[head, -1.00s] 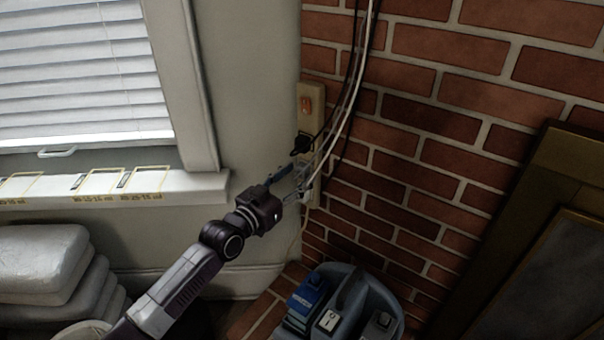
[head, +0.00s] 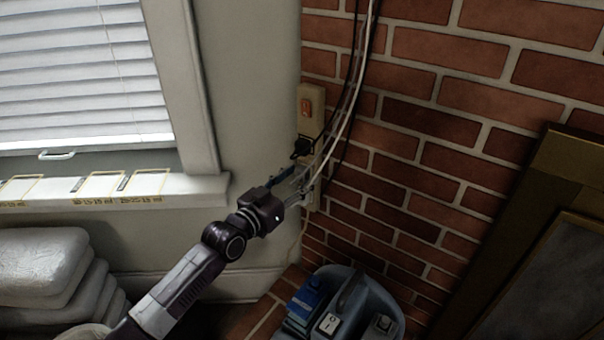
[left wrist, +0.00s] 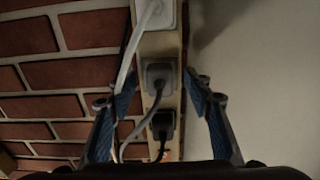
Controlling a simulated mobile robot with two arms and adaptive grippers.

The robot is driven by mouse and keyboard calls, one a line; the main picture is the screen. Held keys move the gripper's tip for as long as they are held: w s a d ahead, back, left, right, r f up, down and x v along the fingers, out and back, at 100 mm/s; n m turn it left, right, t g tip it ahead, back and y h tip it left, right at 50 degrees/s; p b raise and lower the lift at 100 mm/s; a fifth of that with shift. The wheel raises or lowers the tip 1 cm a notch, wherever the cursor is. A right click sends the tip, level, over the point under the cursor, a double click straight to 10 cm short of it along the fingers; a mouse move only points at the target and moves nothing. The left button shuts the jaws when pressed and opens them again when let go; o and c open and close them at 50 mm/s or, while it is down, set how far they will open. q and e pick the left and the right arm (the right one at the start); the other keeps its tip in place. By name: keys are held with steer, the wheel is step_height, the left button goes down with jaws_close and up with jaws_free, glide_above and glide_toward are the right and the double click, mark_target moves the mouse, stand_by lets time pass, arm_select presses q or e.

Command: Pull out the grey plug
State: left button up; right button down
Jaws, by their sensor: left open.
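The grey plug (left wrist: 160,77) sits in the middle of a vertical socket strip (left wrist: 146,104), with its dark cord bending down and to the left. My left gripper (left wrist: 162,82) is open, one blue-padded finger on each side of the strip. The plug lies between the fingers, with a visible gap on both sides. In the head view my left gripper (head: 291,186) reaches the lower part of the strip (head: 311,98). Its fingers and the cables hide the grey plug there. My right gripper is not in view.
A black plug (left wrist: 163,124) and a white plug (left wrist: 155,14) sit on either side of the grey one. Cables (head: 350,100) hang along the brick wall. A windowsill (head: 150,188) lies left of the gripper; a blue-grey caddy (head: 345,297) stands below.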

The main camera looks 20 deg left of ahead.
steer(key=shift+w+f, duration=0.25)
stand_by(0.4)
arm_select(q)
jaws_close()
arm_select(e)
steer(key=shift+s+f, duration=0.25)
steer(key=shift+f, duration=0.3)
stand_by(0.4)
